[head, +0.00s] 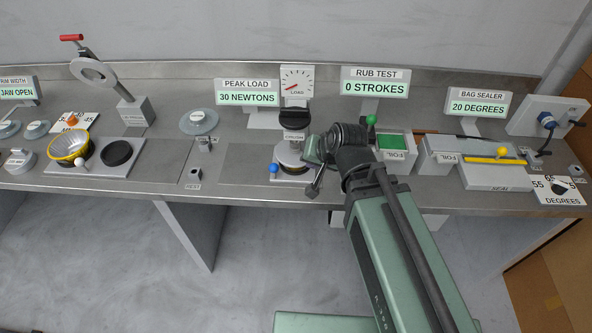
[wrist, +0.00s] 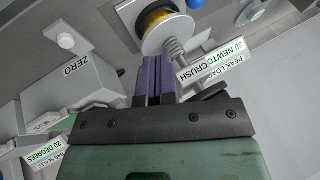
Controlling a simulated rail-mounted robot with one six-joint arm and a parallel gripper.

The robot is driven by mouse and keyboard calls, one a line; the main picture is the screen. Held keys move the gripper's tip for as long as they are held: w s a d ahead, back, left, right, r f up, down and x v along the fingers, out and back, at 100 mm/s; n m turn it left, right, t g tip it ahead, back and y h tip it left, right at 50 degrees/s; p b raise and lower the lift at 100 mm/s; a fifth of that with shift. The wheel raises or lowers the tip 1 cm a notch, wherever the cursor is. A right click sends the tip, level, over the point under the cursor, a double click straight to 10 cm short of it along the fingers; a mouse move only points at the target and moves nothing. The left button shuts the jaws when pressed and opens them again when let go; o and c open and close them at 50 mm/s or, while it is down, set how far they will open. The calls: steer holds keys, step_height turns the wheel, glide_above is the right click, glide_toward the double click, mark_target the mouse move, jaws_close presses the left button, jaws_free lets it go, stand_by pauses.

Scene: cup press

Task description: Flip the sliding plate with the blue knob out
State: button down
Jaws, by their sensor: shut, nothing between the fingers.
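The blue knob (head: 274,168) shows at the front left of the crush press (head: 293,140) in the head view. It also shows at the top edge of the wrist view (wrist: 195,4), partly cut off. The sliding plate under it is mostly hidden, so I cannot tell how it lies. The press's round white disc (wrist: 168,34) and a yellow ring (wrist: 155,17) are beyond my fingers in the wrist view. My gripper (wrist: 154,62) is shut and empty, with its purple fingers together just right of the press. The knob is apart from the fingers.
The peak load sign (head: 247,92) reads 30 newtons, behind the press. The green rub-test pad (head: 392,141) and the bag sealer (head: 490,165) are to the right. Bare counter (head: 240,165) lies left of the press.

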steer(key=b+x, duration=0.9)
steer(key=x, duration=0.2)
steer(key=shift+w+a+f+b, duration=0.1)
steer(key=shift+w+a+b, duration=0.1)
steer(key=shift+a+b, duration=0.1)
steer(key=a, duration=0.2)
steer(key=shift+w+a+r, duration=0.2)
steer(key=shift+a+r, duration=0.1)
steer(key=shift+a, duration=0.55)
